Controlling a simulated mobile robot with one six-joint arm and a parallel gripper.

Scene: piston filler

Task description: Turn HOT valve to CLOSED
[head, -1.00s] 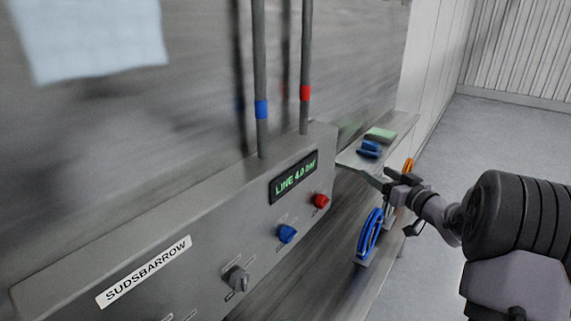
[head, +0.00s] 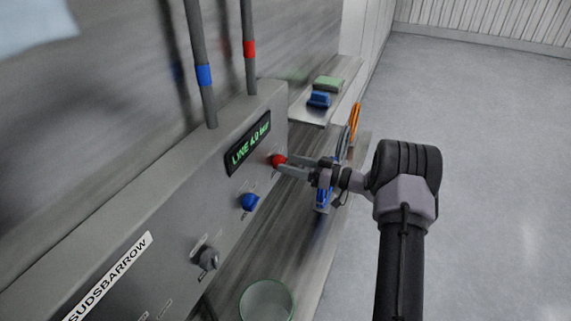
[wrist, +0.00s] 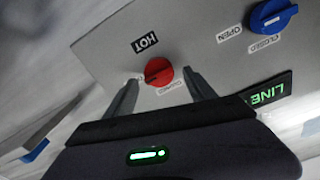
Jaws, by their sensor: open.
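The red HOT valve knob (head: 278,160) is on the grey panel's front, below the green display. In the wrist view the red knob (wrist: 158,71) sits just ahead of and between my fingertips, under a black HOT label (wrist: 145,43). Labels beside the knob are partly hidden or too small to read. My gripper (head: 283,168) is open, its two fingers reaching toward the knob from the right. In the wrist view my gripper's fingers (wrist: 160,82) stand apart on either side of the knob; I cannot tell whether they touch it.
A display (head: 248,143) reads LINE 4.0 bar. A shelf (head: 311,112) holds blue and green blocks. A clear round container (head: 266,300) stands below.

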